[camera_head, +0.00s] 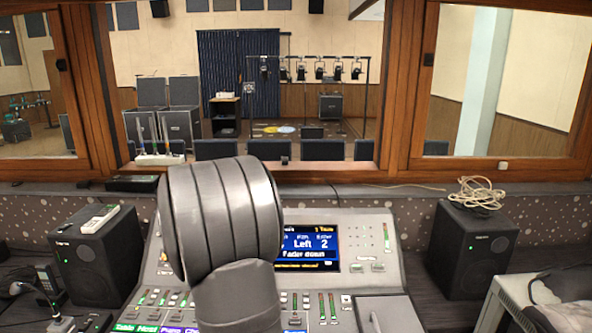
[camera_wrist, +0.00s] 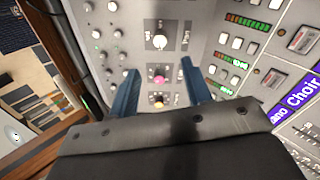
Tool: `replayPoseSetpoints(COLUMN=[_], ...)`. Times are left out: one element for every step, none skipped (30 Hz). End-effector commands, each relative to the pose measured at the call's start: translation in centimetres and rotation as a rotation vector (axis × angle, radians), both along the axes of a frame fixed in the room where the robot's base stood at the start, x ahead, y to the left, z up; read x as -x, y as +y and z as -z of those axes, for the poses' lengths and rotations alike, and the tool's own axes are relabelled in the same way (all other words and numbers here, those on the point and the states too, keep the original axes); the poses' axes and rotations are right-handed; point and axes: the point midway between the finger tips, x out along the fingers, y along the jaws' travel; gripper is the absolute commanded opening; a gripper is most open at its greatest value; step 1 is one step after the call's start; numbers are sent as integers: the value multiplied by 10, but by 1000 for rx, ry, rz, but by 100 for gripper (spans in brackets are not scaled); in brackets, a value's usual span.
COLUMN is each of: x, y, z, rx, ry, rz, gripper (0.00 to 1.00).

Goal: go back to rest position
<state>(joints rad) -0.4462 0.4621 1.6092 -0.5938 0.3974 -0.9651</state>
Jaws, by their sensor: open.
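My arm covers the left part of the screen and much of the console's middle. In the wrist view my gripper (camera_wrist: 158,84) shows as two blue fingers spread apart with nothing between them. They point at the console panel (camera_wrist: 205,25), above knobs and coloured buttons (camera_wrist: 159,80). I cannot tell the exact gap to the panel. In the head view the fingers are hidden behind my arm.
A black speaker (camera_head: 97,262) stands left of the console, and another speaker (camera_head: 472,252) with a coiled cable (camera_head: 478,193) on top stands right. A wooden window frame (camera_head: 400,100) rises behind the desk. A grey case (camera_head: 510,300) sits at the right front.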

Motion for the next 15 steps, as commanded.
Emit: replayPoseSetpoints(x=[-6,-9,-14,-17,-20,-25,-28,-31,-35,-39,-42,-46,-49,-52,-57], y=[0,0,1,1,2,2,3,3,4,5,5,6,6,6,7], z=[8,11,16,19,22,27,31,34,39,42,46,50,53,57,62], rx=[2,1,2,1,1,1,1,1,1,1,1,1,1,1,1], ry=[3,3,4,3,2,3,3,3,3,2,3,2,2,3,3], rz=[0,1,1,1,1,1,1,1,1,0,0,0,0,1,1], gripper=[45,45,45,45,45,45,45,45,45,45,45,45,45,45,45])
